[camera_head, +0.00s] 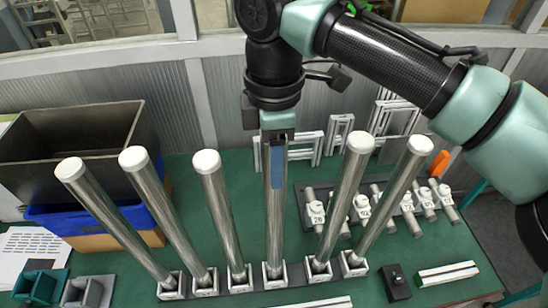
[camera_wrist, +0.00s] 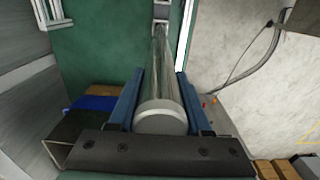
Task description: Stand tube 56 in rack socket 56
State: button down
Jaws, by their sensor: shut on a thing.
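My gripper (camera_head: 277,172) is shut on a long metal tube (camera_head: 274,225), with its blue fingers around the upper part. The held tube looks upright, and its lower end is at a white square socket (camera_head: 274,280) of the rack; I cannot tell if it is fully seated. In the wrist view the tube's white cap (camera_wrist: 162,115) shows between the fingers (camera_wrist: 160,82), and its far end meets the socket (camera_wrist: 161,12). Other white-capped tubes, such as one at the left (camera_head: 110,222) and one at the right (camera_head: 342,205), stand in neighbouring sockets. No number 56 is readable.
A dark bin (camera_head: 70,150) and a blue tray (camera_head: 90,217) are at the left. A holder with several short labelled pieces (camera_head: 362,206) lies behind the rack at the right. A black box (camera_head: 397,284) and a white-edged bar (camera_head: 447,273) are at front right on the green table.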

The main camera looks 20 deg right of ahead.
jog(key=shift+f, duration=0.6)
dwell(0.7)
jog(key=c, duration=0.6)
grip_release()
notch_tip(320, 180, up, 11)
jog(key=p, duration=1)
